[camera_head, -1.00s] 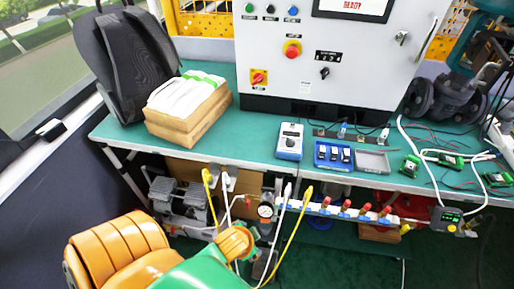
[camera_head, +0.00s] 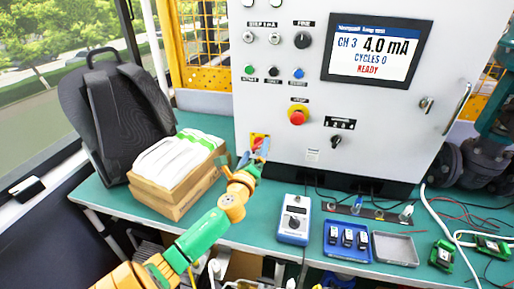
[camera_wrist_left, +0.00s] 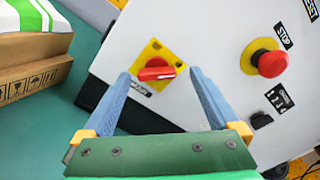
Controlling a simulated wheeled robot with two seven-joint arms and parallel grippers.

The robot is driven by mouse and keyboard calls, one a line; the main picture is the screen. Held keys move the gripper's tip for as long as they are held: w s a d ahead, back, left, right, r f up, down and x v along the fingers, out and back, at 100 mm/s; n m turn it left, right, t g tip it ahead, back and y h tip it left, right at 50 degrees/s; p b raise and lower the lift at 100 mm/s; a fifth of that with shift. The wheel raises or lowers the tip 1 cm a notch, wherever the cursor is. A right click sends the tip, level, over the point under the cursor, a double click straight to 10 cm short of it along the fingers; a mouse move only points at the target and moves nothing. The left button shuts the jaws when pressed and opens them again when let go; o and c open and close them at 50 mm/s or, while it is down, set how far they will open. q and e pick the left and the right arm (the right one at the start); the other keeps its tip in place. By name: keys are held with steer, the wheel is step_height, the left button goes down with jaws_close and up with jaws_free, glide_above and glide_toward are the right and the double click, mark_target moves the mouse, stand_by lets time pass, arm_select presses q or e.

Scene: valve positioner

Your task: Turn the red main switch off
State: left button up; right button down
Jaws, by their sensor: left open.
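The red main switch (camera_wrist_left: 157,72) is a red rotary handle on a yellow square plate, low on the left of the grey cabinet front (camera_head: 350,110). In the left wrist view its handle lies roughly crosswise in the picture, between my fingertips. In the head view the switch (camera_head: 258,140) is partly hidden behind my gripper. My left gripper (camera_wrist_left: 160,78) is open, with a blue finger on either side of the switch. I cannot tell whether the fingers touch it. My left gripper also shows in the head view (camera_head: 256,154). My right gripper is in neither view.
A red stop button (camera_head: 297,116) on yellow sits right of the switch, above a black selector knob (camera_head: 336,141). Cardboard boxes with packs (camera_head: 172,190) stand left on the green bench. A blue-white meter (camera_head: 294,222) and a blue tray (camera_head: 346,243) lie in front of the cabinet.

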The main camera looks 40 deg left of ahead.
arm_select(q)
steer(key=shift+w+a+f, duration=0.25)
steer(key=shift+w+a, duration=0.05)
steer(key=shift+w, duration=0.25)
steer(key=shift+w+a+f, duration=0.2)
steer(key=shift+w+a, duration=0.1)
steer(key=shift+w, duration=0.2)
steer(key=shift+s+r, duration=0.15)
steer(key=shift+c, duration=0.4)
steer(key=shift+s+d, duration=0.1)
steer(key=c, duration=1.3)
